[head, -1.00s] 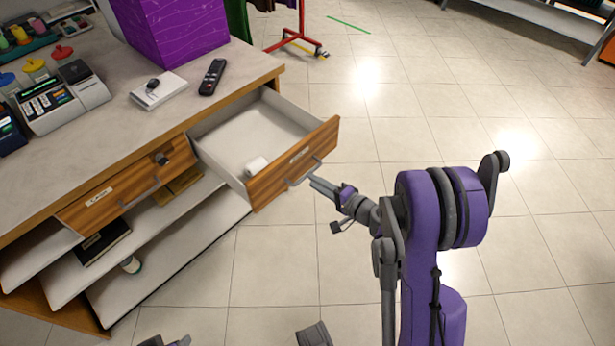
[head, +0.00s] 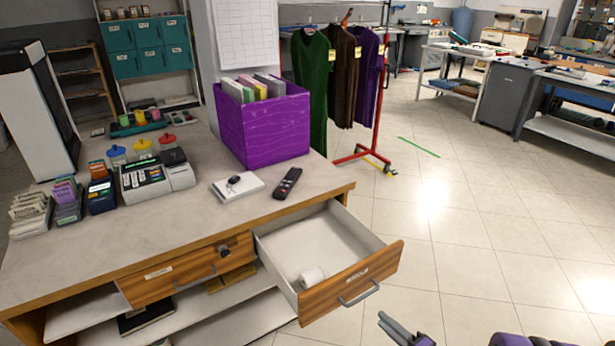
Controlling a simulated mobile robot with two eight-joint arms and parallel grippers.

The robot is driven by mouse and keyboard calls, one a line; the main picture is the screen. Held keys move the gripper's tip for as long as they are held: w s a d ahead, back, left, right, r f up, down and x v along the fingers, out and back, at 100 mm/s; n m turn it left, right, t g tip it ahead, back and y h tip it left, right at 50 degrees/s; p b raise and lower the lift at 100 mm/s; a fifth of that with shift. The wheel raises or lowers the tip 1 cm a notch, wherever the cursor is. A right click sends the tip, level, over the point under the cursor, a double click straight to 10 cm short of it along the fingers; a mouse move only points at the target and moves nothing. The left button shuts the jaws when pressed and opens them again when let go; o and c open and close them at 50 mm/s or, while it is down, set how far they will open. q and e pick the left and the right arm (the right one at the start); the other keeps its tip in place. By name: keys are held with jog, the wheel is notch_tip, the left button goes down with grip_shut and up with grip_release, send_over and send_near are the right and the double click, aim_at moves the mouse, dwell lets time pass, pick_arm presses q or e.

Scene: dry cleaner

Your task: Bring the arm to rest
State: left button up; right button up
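My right gripper (head: 390,322) shows at the bottom edge, in front of and below the open drawer's handle (head: 360,293), apart from it. It holds nothing that I can see; its fingers look close together, but whether they are shut is unclear. Part of my purple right arm is at the bottom right corner. My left gripper is out of view. The open wooden drawer (head: 372,270) sticks out of the counter (head: 110,235) and has a white roll (head: 312,276) inside.
A closed drawer (head: 165,278) is left of the open one. A purple box (head: 262,130), a remote (head: 288,183) and a card terminal (head: 145,180) stand on the counter. A red garment rack (head: 378,100) stands behind. The tiled floor (head: 480,240) at right is free.

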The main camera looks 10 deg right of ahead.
jog(key=s+a+n+g, duration=0.6)
jog(key=a+n+g, duration=0.1)
jog(key=a, duration=0.5)
jog(key=s+r+n+g+h, duration=0.3)
jog(key=s+n+h, duration=0.3)
jog(key=s, duration=0.7)
pick_arm(q)
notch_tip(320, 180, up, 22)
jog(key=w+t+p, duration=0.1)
jog(key=p, duration=1.8)
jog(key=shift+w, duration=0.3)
pick_arm(e)
notch_tip(320, 180, up, 22)
jog(key=w+n, duration=0.1)
jog(key=shift+d+t+y, duration=0.15)
jog(key=shift+t+y, duration=0.15)
jog(key=shift+t, duration=0.1)
jog(key=shift+w, duration=0.1)
